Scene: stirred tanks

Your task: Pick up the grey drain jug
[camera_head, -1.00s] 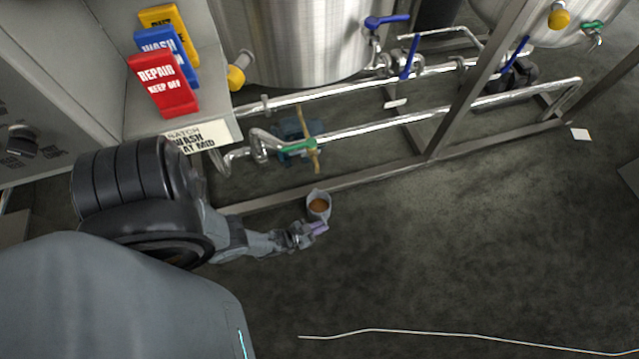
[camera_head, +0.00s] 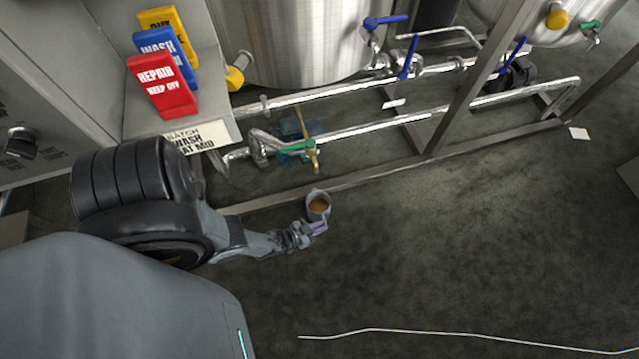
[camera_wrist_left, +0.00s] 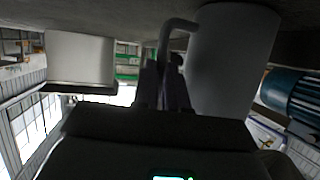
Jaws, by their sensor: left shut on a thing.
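The grey drain jug (camera_head: 326,212) stands upright by the floor rail in the head view, with brown liquid inside. Whether its base touches the floor I cannot tell. My left gripper (camera_head: 318,227) is at its near side, shut on its handle. In the left wrist view, which looks upside down, the grey jug (camera_wrist_left: 232,60) fills the upper right, and its curved handle (camera_wrist_left: 178,24) runs to my left gripper's dark fingers (camera_wrist_left: 163,82). The fingers partly hide the handle. My right gripper is not in view.
A metal rail (camera_head: 370,178) runs just behind the jug. Pipes with a green-handled valve (camera_head: 297,146) lie beyond it, below a steel tank (camera_head: 300,40). A cabinet with red, blue and yellow signs stands left. Floor (camera_head: 450,240) to the right is mostly clear.

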